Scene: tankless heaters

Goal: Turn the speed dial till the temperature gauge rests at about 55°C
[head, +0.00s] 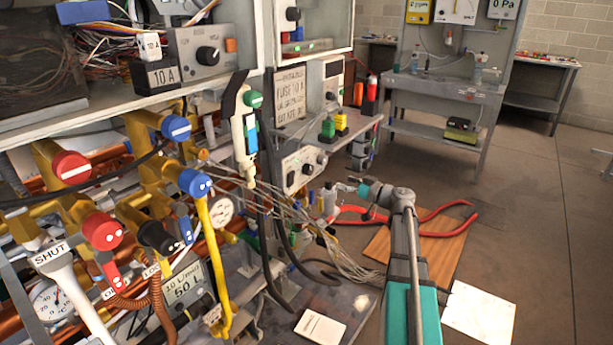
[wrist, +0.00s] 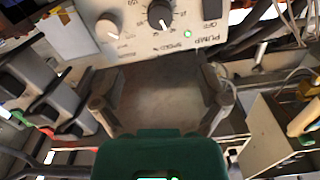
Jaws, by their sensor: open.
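The pump control box with a "PUMP SPEED %" label shows at the top of the wrist view (wrist: 140,42). Its black speed dial (wrist: 160,13) has a white pointer line, and a second, paler knob (wrist: 108,26) sits to its left. In the head view the box (head: 291,166) and a dark knob (head: 307,168) are small. My gripper (wrist: 160,85) is open and empty, apart from the dial, which lies beyond its fingers. Two round white gauges, one mid-left (head: 222,210) and one lower left (head: 50,300), show in the head view; I cannot tell which reads temperature, or their readings.
Thin loose wires (head: 300,205) hang below the box near my gripper. Coloured pipe valves (head: 103,231) crowd the left. A green lamp (wrist: 187,34) glows beside the dial. Floor on the right is clear.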

